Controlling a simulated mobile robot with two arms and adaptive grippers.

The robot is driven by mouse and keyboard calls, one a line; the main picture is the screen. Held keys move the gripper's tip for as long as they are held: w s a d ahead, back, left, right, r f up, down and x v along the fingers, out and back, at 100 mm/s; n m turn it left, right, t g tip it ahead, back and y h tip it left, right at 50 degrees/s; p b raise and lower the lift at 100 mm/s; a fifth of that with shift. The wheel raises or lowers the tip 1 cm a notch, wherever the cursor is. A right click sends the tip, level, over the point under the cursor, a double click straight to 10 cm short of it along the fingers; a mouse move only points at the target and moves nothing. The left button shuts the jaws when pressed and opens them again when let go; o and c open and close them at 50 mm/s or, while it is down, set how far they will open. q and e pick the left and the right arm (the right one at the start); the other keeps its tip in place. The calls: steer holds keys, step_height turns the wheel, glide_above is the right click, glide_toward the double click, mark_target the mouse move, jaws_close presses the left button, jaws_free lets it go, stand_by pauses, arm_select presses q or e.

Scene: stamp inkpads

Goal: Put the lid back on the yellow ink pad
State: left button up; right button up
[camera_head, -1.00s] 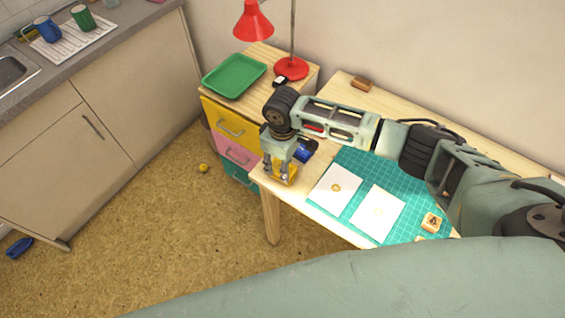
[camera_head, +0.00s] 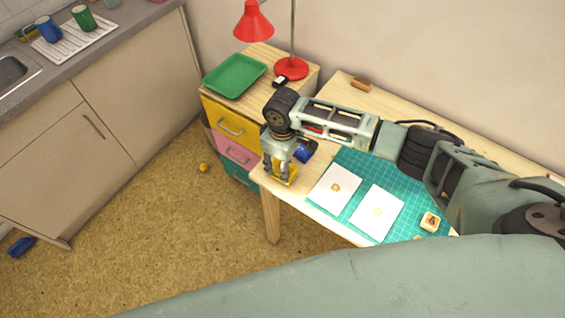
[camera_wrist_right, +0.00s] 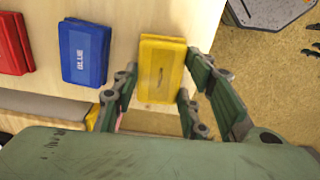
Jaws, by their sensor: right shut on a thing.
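The yellow ink pad (camera_head: 290,181) sits at the table's near left corner. My left gripper is in neither view.
A blue ink pad (camera_wrist_right: 84,53) and a red one (camera_wrist_right: 12,45) lie beside the yellow pad. White paper sheets (camera_head: 376,212) and a stamp (camera_head: 430,222) lie on the green cutting mat (camera_head: 347,217). Drawers (camera_head: 231,123) stand left of the table, with a red lamp (camera_head: 253,22) on top.

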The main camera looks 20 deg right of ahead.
steer(key=shift+p, duration=0.4)
steer(key=shift+f+p, duration=0.3)
steer(key=shift+f, duration=0.2)
stand_by(1.5)
steer(key=shift+p, duration=0.3)
stand_by(0.4)
steer(key=o, duration=0.9)
steer(key=o, duration=0.4)
steer(key=shift+o, duration=0.2)
steer(key=shift+r, duration=0.1)
